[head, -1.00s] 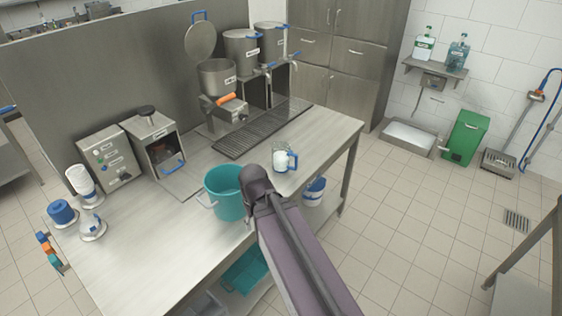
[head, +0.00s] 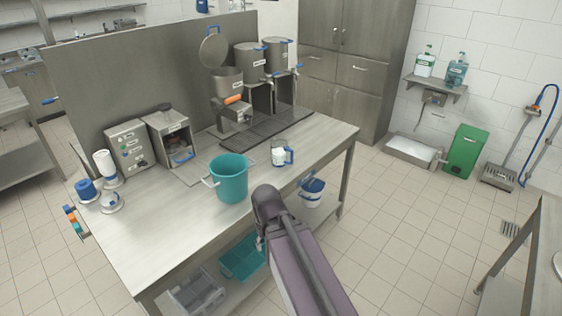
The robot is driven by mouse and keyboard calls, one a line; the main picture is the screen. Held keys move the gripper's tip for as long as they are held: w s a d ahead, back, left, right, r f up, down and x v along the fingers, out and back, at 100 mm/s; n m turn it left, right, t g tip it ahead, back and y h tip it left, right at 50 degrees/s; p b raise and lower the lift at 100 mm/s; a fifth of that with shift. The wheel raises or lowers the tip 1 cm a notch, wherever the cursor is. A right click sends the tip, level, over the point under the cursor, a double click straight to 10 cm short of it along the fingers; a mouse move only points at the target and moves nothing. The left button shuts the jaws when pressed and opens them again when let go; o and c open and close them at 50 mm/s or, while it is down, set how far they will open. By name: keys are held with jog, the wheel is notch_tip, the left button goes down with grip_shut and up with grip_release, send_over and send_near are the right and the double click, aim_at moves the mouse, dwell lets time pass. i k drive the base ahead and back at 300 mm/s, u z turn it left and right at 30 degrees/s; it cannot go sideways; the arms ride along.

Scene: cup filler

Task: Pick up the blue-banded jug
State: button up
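A small white jug with a blue handle (head: 279,157) stands upright on the steel worktable (head: 165,239), right of the teal bucket. It is small in the head view, and I cannot make out a separate band on it. A larger white container with blue on it (head: 312,193) is below the tabletop, near the right table leg. My arm rises from the bottom of the picture, its rounded end overlapping the table's front edge. My gripper does not show; the arm hides what is behind it.
The teal bucket (head: 229,180) stands near the table's front edge, left of the jug. Metal urns (head: 249,62) and a drip grate (head: 268,132) are behind. Another table (head: 521,245) is at the right. Open tiled floor (head: 405,235) lies between them.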

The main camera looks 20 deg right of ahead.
aim_at(279, 148)
jog(key=u, duration=0.3)
jog(key=k, duration=0.25)
jog(key=z, duration=1.15)
jog(key=i, duration=1.2)
jog(key=u, duration=0.75)
